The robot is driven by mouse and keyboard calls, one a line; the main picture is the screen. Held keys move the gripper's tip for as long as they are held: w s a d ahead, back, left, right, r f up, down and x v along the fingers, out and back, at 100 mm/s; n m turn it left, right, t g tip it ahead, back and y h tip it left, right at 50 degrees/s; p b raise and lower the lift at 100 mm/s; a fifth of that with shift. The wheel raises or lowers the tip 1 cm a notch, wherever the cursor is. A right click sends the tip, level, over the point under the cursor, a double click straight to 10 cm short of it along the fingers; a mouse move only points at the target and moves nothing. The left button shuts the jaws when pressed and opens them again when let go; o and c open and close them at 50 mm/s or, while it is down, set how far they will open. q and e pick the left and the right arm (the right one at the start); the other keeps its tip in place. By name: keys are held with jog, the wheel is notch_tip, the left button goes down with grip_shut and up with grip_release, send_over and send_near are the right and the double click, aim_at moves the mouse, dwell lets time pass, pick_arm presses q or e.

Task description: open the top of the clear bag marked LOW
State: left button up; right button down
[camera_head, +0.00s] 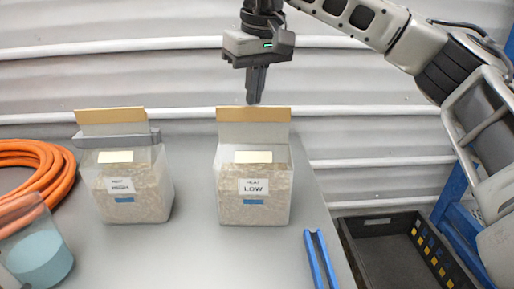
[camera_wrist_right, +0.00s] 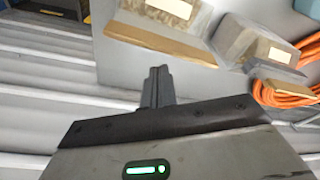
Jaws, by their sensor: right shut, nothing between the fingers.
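The clear bag marked LOW (camera_head: 254,205) stands upright on the grey table, filled with pale tan grains. Its neck rises to a tan top strip (camera_head: 270,114), with no bar across it. The strip also shows in the right wrist view (camera_wrist_right: 160,46). My right gripper (camera_head: 254,101) points down with its fingers shut and empty, its tips at the strip's upper edge in the head view. I cannot tell whether they touch it; in the right wrist view the fingers (camera_wrist_right: 158,72) look apart from the strip. My left gripper is not in view.
A similar bag (camera_head: 135,205) with a grey bar (camera_head: 90,141) across its neck stands left. An orange hose (camera_head: 55,160) and clear container with teal contents (camera_head: 38,258) lie farther left. A blue two-armed piece (camera_head: 312,262) lies near the right edge, by a black crate (camera_head: 368,263).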

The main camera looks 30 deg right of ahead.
dwell(0.3)
jog(key=shift+s+a+b, duration=0.3)
jog(key=shift+s+a, duration=0.05)
jog(key=shift+s, duration=0.25)
jog(key=shift+s+a+b, duration=0.25)
jog(key=shift+s+a, duration=0.1)
jog(key=shift+s, duration=0.2)
jog(key=shift+s+a+b, duration=0.25)
jog(key=shift+s+a, duration=0.15)
jog(key=shift+s, duration=0.3)
jog(key=shift+s+a+b, duration=0.2)
jog(key=shift+s+a, duration=0.15)
jog(key=shift+s, duration=0.4)
jog(key=shift+s+a+b, duration=0.25)
jog(key=shift+s+a, duration=0.15)
jog(key=shift+s, duration=0.3)
jog(key=shift+s+a+f+b, duration=0.2)
jog(key=shift+s+a+b, duration=0.2)
jog(key=shift+s, duration=0.3)
jog(key=shift+s+a+f+b, duration=0.2)
jog(key=shift+s+a+b, duration=0.15)
jog(key=shift+s, duration=0.4)
jog(key=shift+s+a+f+b, duration=0.25)
jog(key=shift+s+a, duration=0.2)
jog(key=shift+s, duration=0.25)
